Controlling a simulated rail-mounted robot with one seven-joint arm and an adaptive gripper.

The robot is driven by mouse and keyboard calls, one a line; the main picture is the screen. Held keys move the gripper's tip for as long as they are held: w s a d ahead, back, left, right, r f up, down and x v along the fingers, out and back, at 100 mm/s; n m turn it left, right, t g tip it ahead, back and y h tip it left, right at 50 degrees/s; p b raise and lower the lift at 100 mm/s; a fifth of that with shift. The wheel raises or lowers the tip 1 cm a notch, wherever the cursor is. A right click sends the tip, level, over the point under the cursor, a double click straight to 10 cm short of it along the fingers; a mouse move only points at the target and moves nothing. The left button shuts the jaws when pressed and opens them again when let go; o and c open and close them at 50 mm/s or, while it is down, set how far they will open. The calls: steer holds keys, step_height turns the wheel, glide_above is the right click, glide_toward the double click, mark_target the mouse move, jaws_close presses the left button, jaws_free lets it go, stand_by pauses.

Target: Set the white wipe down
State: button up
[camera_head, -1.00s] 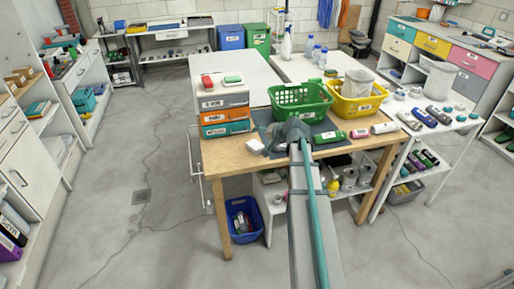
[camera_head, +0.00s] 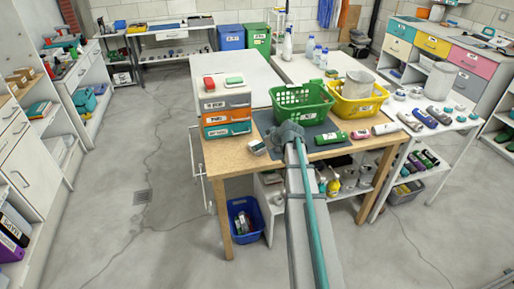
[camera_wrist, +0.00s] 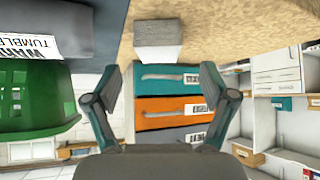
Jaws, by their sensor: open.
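The white wipe, a small pale block (camera_head: 257,147), lies on the wooden tabletop near its front left edge. In the wrist view, which looks turned over, the wipe (camera_wrist: 158,40) touches the tabletop and sits ahead of the fingertips, between their lines. My gripper (camera_wrist: 160,84) is open, with a clear gap between its fingers and nothing held. In the head view my arm's wrist, just right of the wipe, hides the fingers.
Stacked drawers in grey, orange and teal (camera_head: 226,115) stand behind the wipe. A green basket (camera_head: 301,104) and a yellow basket (camera_head: 357,102) stand to the right. A blue bin (camera_head: 245,220) is on the floor.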

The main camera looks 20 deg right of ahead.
steer(key=p+x, duration=0.1)
steer(key=x, duration=0.2)
steer(key=p+x, duration=0.1)
steer(key=x, duration=0.1)
steer(key=shift+w+f, duration=0.1)
steer(key=shift+w, duration=0.4)
steer(key=shift+w+f, duration=0.1)
steer(key=shift+f, duration=0.1)
steer(key=c, duration=1.2)
steer(key=shift+c, duration=0.2)
steer(key=shift+r, duration=0.2)
